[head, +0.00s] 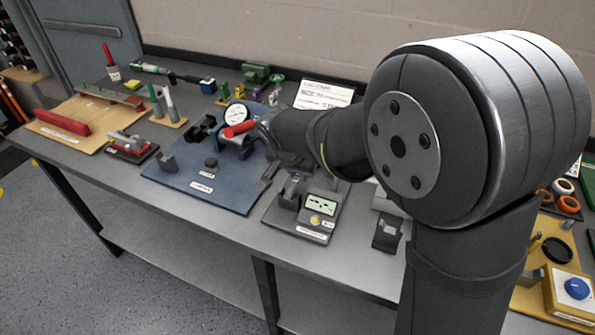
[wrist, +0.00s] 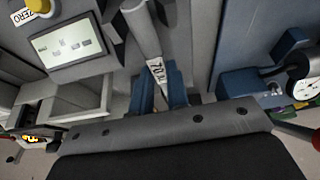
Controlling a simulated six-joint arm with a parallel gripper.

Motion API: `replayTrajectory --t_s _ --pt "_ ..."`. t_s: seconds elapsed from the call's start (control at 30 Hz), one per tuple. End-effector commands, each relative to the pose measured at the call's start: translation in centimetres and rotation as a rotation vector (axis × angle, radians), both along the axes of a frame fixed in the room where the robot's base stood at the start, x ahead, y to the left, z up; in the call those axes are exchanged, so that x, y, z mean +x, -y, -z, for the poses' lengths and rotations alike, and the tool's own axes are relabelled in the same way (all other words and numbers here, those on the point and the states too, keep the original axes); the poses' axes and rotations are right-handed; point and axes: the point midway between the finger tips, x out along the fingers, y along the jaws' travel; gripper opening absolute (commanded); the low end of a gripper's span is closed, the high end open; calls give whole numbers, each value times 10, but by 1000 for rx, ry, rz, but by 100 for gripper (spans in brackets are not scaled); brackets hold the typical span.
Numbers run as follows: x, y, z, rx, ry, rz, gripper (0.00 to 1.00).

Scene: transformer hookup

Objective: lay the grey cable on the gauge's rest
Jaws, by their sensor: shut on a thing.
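The grey cable (wrist: 143,38) runs up from between the blue fingers of my gripper (wrist: 160,88) in the wrist view, with a white printed label on it. The gripper is shut on the cable. A unit with a screen and yellow button (wrist: 70,46) lies left of the cable there. In the head view that unit (head: 320,204) has an upright dark grey holder (head: 292,190) at its left; I cannot tell whether the cable touches it. A round dial gauge (head: 237,114) stands on the blue base plate (head: 202,184). My arm hides the fingertips in the head view.
A red-handled blue fixture (head: 240,129) stands close to my wrist. A grey block (head: 387,233) lies right of the screen unit. A board with a red bar (head: 62,122) is at the left; a yellow box with a blue knob (head: 572,292) is at the right.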

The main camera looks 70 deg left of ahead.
Motion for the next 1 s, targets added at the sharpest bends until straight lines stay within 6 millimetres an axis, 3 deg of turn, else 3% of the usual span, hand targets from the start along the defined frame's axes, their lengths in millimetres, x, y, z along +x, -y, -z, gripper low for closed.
replayTrajectory --t_s 0.6,0.63,0.77,1.0 --pt "0 0 5 -1 1 0 0" --pt "0 0 5 -1 1 0 17" --pt "0 0 5 0 0 0 40" --pt "0 0 5 0 0 0 40"
